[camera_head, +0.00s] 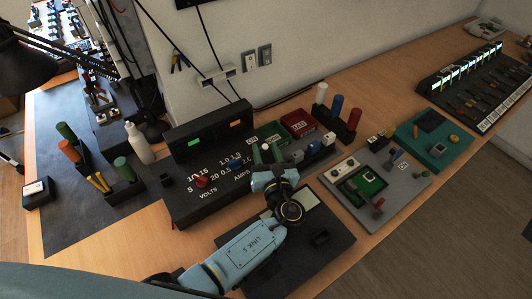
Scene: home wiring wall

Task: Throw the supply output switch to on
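The black bench supply (190,208) stands on the table left of centre. Its raised back carries a green display (194,143) and an orange display (235,123). My light-blue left arm comes in from the bottom and bends up at the supply's right end. My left gripper (268,164) is over that end, beyond the wrist; its fingers are too small and dark to tell open from shut. I cannot make out the output switch; the arm covers part of that area. My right gripper is out of view.
A black panel (325,262) lies under my forearm. A grey board (398,198) and teal box (437,145) stand to the right. Red, blue and white cylinders rise behind. A white bottle (139,143) stands left of the supply.

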